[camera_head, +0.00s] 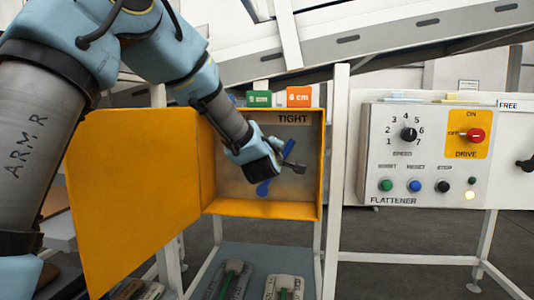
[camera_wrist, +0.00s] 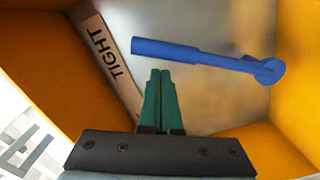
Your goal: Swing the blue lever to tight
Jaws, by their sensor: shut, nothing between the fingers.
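The blue lever (camera_head: 263,188) is inside the open yellow box (camera_head: 262,209), its round pivot low and its handle slanting up to the right, partly hidden behind my gripper. In the wrist view the blue lever (camera_wrist: 200,57) runs from its pivot at right to its thicker handle end near the TIGHT label (camera_wrist: 105,55). The same TIGHT label (camera_head: 293,118) is at the box's top right. My gripper (camera_head: 299,169) is in the box opening. In the wrist view my gripper's green fingers (camera_wrist: 161,74) are shut and empty, beside the handle; I cannot tell if they touch it.
The box's yellow door (camera_head: 135,200) stands open at left. Green (camera_head: 259,99) and orange (camera_head: 299,96) size tags sit on the box top. A grey flattener panel (camera_head: 425,150) stands at right, past a white post (camera_head: 338,170). Yellow box walls close in around my gripper.

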